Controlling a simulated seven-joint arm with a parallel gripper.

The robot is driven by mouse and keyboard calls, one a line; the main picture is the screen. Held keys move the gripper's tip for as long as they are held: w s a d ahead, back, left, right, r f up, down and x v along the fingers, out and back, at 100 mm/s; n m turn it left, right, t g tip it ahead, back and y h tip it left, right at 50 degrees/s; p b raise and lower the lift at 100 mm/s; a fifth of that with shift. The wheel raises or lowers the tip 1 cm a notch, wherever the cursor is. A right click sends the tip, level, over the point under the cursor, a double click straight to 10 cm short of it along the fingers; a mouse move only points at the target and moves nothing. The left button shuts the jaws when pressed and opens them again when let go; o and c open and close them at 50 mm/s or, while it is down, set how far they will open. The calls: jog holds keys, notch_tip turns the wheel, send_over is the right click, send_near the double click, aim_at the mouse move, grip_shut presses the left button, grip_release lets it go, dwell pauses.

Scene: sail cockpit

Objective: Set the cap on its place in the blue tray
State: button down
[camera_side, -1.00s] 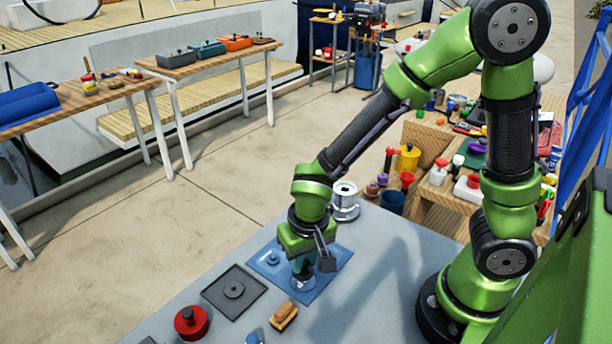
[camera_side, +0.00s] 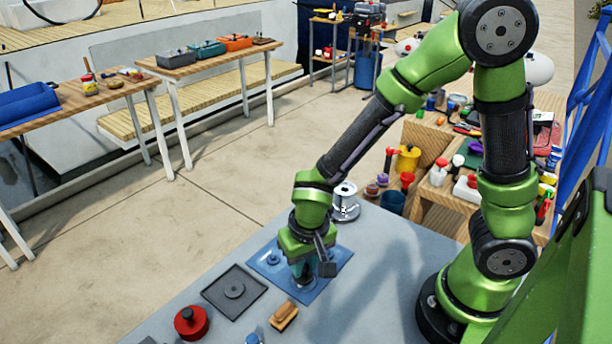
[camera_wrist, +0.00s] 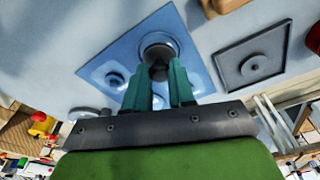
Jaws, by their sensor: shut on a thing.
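My gripper (camera_wrist: 160,82) points down over the blue tray (camera_wrist: 191,47). Its teal fingers are shut on the dark knob of a round grey cap (camera_wrist: 158,49). In the side view, my gripper (camera_side: 303,277) is at the right front part of the blue tray (camera_side: 325,270). The cap is low, at or just above the tray surface; I cannot tell whether it touches. Its underside and most of its side view are hidden by my fingers. A small round blue knob (camera_side: 273,258) stands in the tray's left part, apart from my gripper.
A dark grey square tray (camera_side: 235,290) with a central round stud lies to the left. A silver winch-like drum (camera_side: 345,201) stands behind the blue tray. Grey tabletop is clear at right.

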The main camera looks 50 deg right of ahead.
aim_at(308, 282)
jog(key=shift+f, duration=0.6)
dwell(0.6)
jog(key=c, duration=1.2)
grip_release()
jog(key=shift+c, duration=0.2)
notch_tip(308, 282, up, 11)
jog(key=s, duration=0.1)
jog(key=shift+s+a, duration=0.25)
jog(key=shift+a, duration=0.1)
